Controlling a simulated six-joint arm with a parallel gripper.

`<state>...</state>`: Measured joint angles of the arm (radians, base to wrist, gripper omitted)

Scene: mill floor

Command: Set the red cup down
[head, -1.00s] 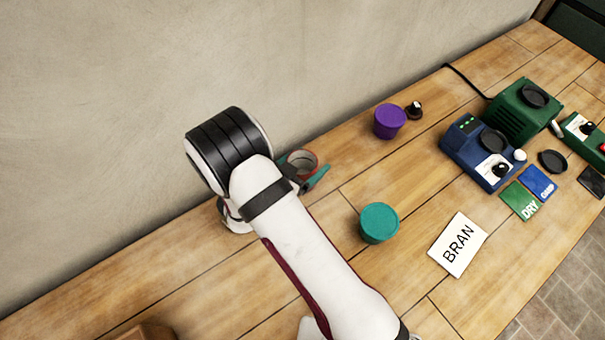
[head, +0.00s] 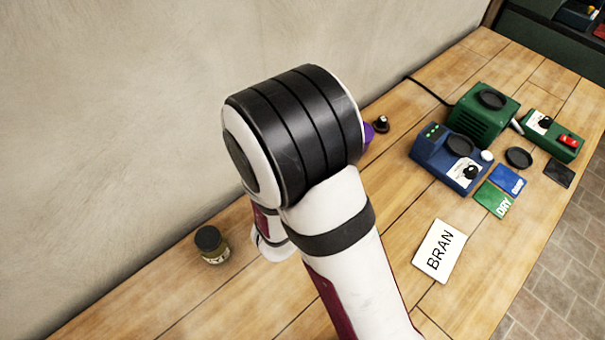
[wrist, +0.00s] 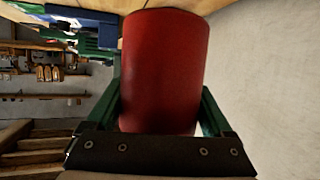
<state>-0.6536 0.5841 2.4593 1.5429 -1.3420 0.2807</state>
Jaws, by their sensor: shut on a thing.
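The red cup (wrist: 163,72) fills the middle of the wrist view, between the two green fingers of my gripper (wrist: 163,100). My gripper is shut on the cup's sides. In the head view my own arm hides the gripper and the red cup, so I cannot tell how far the cup is above the bench (head: 540,85). A strip of wooden surface shows at the top of the wrist view, close to the cup's end.
A dark-lidded jar (head: 212,245) stands left of my arm. A purple cup (head: 368,134) is mostly hidden behind it. A BRAN card (head: 439,250), a blue machine (head: 450,160) and a green machine (head: 482,115) are to the right. Bench stretches around the card are clear.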

